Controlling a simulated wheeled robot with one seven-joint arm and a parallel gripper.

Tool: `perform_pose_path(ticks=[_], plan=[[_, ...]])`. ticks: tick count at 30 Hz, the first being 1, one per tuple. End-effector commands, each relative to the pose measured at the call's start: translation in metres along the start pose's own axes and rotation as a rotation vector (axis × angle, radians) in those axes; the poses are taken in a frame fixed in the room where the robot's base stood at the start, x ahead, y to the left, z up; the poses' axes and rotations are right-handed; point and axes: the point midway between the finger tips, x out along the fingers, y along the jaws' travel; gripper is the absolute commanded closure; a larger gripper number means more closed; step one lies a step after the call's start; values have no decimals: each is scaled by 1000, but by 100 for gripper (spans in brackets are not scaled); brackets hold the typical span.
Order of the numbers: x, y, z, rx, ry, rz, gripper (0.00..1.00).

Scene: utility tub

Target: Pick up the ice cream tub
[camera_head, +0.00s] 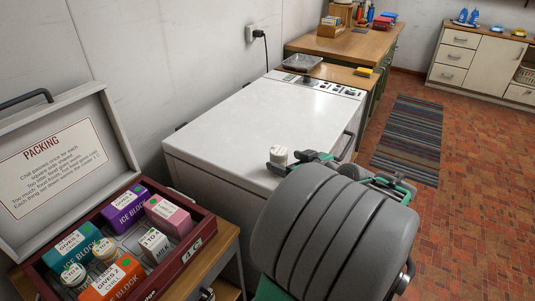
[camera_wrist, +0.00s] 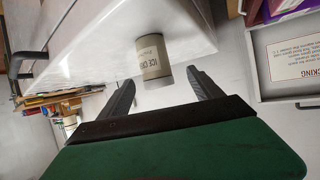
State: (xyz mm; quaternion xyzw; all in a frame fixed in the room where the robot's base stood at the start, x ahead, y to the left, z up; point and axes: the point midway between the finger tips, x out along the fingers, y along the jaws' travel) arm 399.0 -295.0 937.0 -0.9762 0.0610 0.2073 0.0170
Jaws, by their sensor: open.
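The ice cream tub is a small cream-white cylinder with a lettered label. It stands on the white chest freezer lid (camera_head: 250,110), near its front edge, in the head view (camera_head: 278,155). In the wrist view the tub (camera_wrist: 154,58) appears slightly tilted, with its grey end toward my gripper. My gripper (camera_wrist: 162,90) is open, with one dark finger to each side below the tub in that picture and nothing between them. In the head view my gripper (camera_head: 297,162) is beside the tub at the freezer edge; my arm hides part of it. I cannot tell whether it touches.
An open dark-red case (camera_head: 192,243) with several labelled ice blocks and boxes stands at the left, its grey lid raised. A black handle (camera_head: 347,147) is on the freezer's right side. A metal tray (camera_head: 302,62) lies behind the freezer. Most of the lid is clear.

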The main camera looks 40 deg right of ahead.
Motion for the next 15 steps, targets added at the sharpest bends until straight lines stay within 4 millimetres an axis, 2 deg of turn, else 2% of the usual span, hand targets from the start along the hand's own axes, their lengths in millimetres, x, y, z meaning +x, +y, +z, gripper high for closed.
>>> perform_pose_path(ticks=[2, 5, 11, 15], plan=[[-4, 8, -2, 1, 19, 16, 25], [2, 10, -3, 0, 27, 19, 25], [30, 10, -7, 0, 26, 19, 25], [56, 8, -11, 0, 25, 18, 25]])
